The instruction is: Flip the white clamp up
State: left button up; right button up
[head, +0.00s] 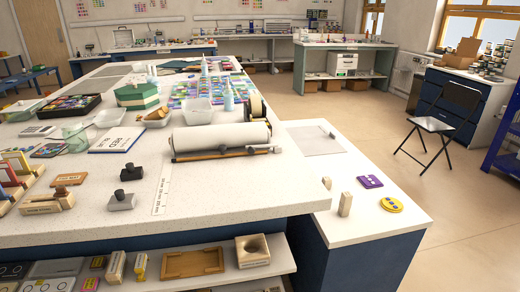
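I cannot make out a white clamp in the head view. Neither of my grippers is in view.
A large white worktable (300,197) fills the foreground, with a white roll (222,137), tools and trays on it. A lower white-topped cabinet (376,222) adjoins its right side. A black folding chair (440,122) stands at right. Open floor (350,104) lies between the worktable and the far bench.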

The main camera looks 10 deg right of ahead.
aim_at(251, 151)
jog(key=z, duration=3.1)
jog(key=k, duration=0.95)
jog(key=u, duration=1.45)
